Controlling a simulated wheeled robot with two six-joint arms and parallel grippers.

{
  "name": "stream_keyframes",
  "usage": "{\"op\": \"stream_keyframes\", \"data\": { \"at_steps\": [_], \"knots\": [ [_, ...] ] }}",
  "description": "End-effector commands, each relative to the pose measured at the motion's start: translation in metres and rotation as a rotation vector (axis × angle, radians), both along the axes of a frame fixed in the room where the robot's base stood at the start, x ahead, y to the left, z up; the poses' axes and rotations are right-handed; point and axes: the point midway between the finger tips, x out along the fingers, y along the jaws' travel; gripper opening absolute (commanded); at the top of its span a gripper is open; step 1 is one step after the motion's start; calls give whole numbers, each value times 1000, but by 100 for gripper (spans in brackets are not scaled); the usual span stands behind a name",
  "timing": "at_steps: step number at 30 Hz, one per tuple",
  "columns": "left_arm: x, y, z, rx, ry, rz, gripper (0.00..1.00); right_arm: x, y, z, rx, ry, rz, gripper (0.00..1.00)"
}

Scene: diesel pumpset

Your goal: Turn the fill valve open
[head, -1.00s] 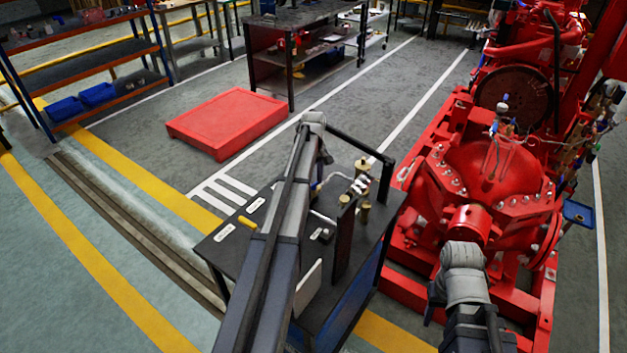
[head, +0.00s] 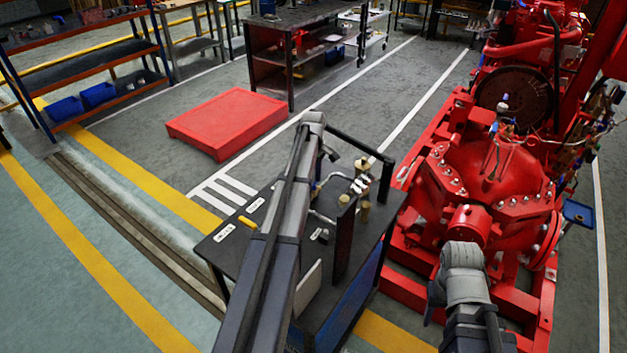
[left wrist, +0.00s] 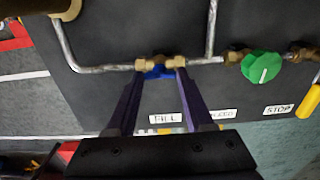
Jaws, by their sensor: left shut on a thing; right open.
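The fill valve has a blue handle (left wrist: 158,72) between brass fittings on a pipe, above a white FILL label (left wrist: 165,118) on a dark panel. My left gripper (left wrist: 160,76) is shut on this blue handle, one finger on each side. In the head view my left gripper (head: 328,158) is small and partly hidden by its own arm beside the dark panel; the handle cannot be made out there. My right gripper (head: 435,304) is a dark, partly hidden shape in front of the red pump, apart from the valve.
A green knob (left wrist: 262,67) and a yellow handle (left wrist: 312,102) sit right of the valve, near a STOP label (left wrist: 279,109). The dark bench (head: 225,252) stands close to the red pumpset (head: 490,170). A red platform (head: 228,120) lies behind on open floor.

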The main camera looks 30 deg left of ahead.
Motion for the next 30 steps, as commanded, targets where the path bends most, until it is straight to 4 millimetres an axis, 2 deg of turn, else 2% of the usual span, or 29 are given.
{"op": "stream_keyframes", "data": {
  "at_steps": [3, 4, 11, 22, 30],
  "knots": [
    [0, 0, 0, 0, 0, 2, 0, 0, 0, 0, 0, 0, 0, 50],
    [0, 0, 0, 0, 0, 2, 56, 0, 0, 0, 0, 0, 0, 50],
    [0, 0, 0, 0, 0, 1, 82, 0, 0, 0, 0, 0, 0, 50],
    [0, 0, 3, 0, 0, 0, 82, 0, 0, 3, 0, 0, 0, 50],
    [0, 0, 26, 0, 0, 0, 82, 0, 0, 26, 0, 0, 0, 50]
  ]
}}
